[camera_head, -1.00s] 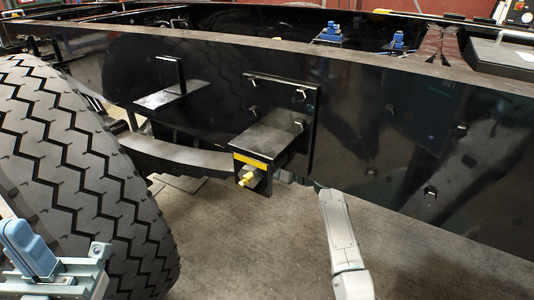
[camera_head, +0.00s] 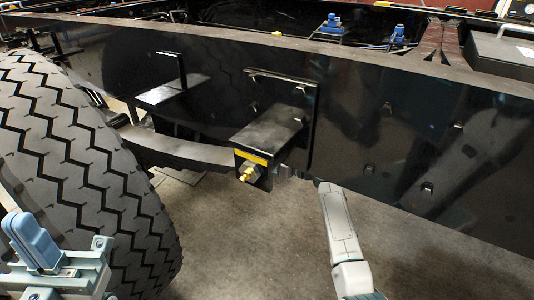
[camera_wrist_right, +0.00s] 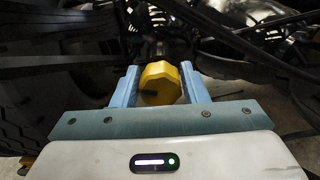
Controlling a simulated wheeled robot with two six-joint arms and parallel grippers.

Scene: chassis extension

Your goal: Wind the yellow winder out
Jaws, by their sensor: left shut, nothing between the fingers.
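The yellow winder (camera_wrist_right: 161,82) shows in the right wrist view as a yellow, many-sided knob. In the head view, a yellow-tipped threaded end with a nut (camera_head: 248,175) sticks out of a black bracket (camera_head: 262,140) with a yellow stripe. The right fingers are hidden there, behind the bracket and frame. My left gripper (camera_head: 35,238) is shut and empty at the lower left, in front of the tire and apart from the bracket.
A large tire (camera_head: 85,180) fills the left side. The black chassis rail (camera_head: 400,140) with bolts runs across, above my right arm. Blue fittings (camera_head: 333,20) sit behind the rail. The floor (camera_head: 250,250) below the bracket is open.

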